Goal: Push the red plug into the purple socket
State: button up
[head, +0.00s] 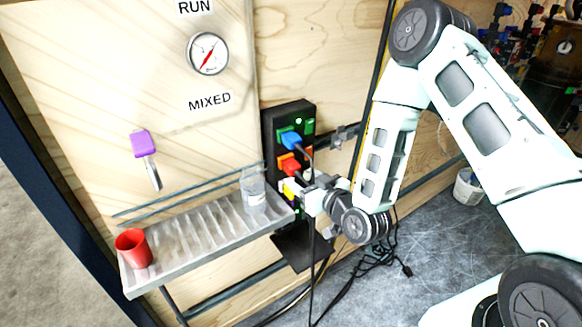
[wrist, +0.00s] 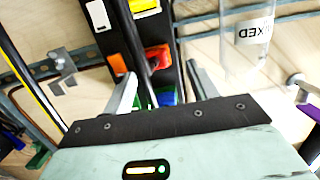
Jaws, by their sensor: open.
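The red plug (head: 292,167) sits in an orange-red socket in the middle of the upright black socket strip (head: 276,122). In the wrist view the red plug (wrist: 158,58) shows just beyond and between my fingertips, with its dark cable running back toward me. My gripper (head: 304,184) is at the front of the strip, close to the plugs; in the wrist view its fingers (wrist: 161,72) are spread apart. I cannot make out the purple socket; my gripper and the plugs hide part of the strip's lower end.
A blue plug (head: 291,141) in a green socket is above the red one, a yellow plug (head: 291,188) below. A clear jar (head: 253,187) and red cup (head: 134,249) stand on the metal shelf (head: 196,238) at left.

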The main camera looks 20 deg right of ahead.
aim_at(297, 171)
jog(key=shift+d+p+x, duration=0.2)
jog(key=shift+p+x, duration=0.2)
jog(key=shift+x, duration=1)
jog(key=shift+d+p+x, duration=0.2)
jog(key=shift+p+x, duration=0.2)
jog(key=shift+x, duration=1.05)
jog(key=shift+w, duration=0.1)
jog(key=c, duration=1.1)
